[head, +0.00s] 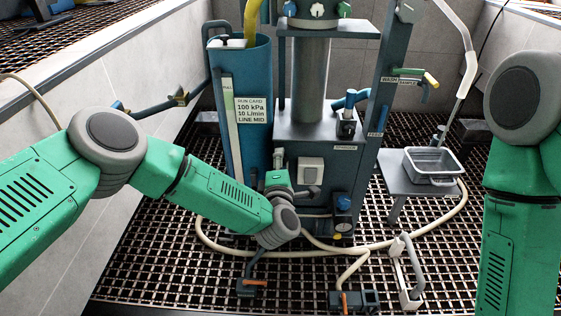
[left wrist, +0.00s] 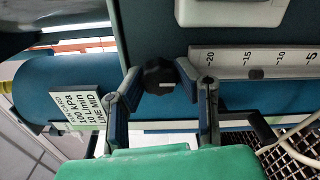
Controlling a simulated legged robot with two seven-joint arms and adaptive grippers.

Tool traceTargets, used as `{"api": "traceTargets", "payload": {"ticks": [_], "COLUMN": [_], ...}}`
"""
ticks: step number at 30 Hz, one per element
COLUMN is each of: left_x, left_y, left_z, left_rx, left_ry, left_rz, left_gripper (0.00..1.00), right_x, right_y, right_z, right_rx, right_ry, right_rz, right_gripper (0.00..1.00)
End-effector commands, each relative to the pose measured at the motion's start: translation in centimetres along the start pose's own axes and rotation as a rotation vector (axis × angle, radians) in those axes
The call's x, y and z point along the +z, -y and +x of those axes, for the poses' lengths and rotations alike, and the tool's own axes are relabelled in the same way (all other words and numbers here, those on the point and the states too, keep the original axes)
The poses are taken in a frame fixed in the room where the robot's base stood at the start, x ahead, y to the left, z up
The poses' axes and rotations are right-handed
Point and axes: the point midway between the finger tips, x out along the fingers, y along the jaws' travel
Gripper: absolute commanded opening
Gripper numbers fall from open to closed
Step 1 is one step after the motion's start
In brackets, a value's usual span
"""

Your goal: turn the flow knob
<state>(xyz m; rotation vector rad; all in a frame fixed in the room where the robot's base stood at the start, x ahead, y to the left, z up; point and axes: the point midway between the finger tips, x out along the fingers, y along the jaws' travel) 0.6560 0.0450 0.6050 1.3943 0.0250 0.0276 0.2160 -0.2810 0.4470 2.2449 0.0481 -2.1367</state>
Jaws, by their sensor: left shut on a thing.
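The flow knob (left wrist: 158,77) is small, black and ridged, with a white mark, and shows between my fingers in the left wrist view. It sits beside the end of a white scale strip (left wrist: 258,60) marked 20 to 5. My left gripper (left wrist: 160,88) is shut on the knob, one finger on each side. In the head view my left gripper (head: 279,178) is in front of the machine's lower left side, next to the blue column. I cannot make out the knob there. My right arm is at the right edge, and its gripper is out of view.
The blue column (head: 247,75) carries a run card (head: 252,110) reading 100 kPa, 10 L/min. A metal tray (head: 432,164) stands on a side shelf. Hoses cross the grating (head: 170,285) in front.

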Motion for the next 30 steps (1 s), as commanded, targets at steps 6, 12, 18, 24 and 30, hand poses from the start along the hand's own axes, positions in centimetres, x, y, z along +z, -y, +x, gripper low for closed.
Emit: {"api": "traceTargets", "payload": {"ticks": [6,12,18,24,30], "left_x": [-0.1,-0.1,-0.1,-0.1,-0.1], "left_y": [0.3,0.3,0.3,0.3,0.2], "left_z": [-0.1,-0.1,-0.1,-0.1,-0.1], "left_rx": [-0.004,-0.002,-0.003,-0.003,-0.003], "left_ry": [-0.003,-0.003,-0.003,-0.003,-0.003], "left_rz": [-0.187,-0.322,-0.408,-0.449,-0.458], "left_gripper": [0.0,0.0,0.0,0.0,0.0], "right_x": [0.0,0.1,0.1,0.1,0.1], "right_y": [0.0,0.0,0.0,0.0,0.0], "right_z": [0.8,1.3,1.6,1.7,1.7], "right_rx": [0.0,0.0,0.0,0.0,0.0], "right_ry": [0.0,0.0,0.0,0.0,0.0], "right_rz": [0.0,0.0,0.0,0.0,0.0], "right_gripper": [0.65,0.65,0.65,0.65,0.65]}}
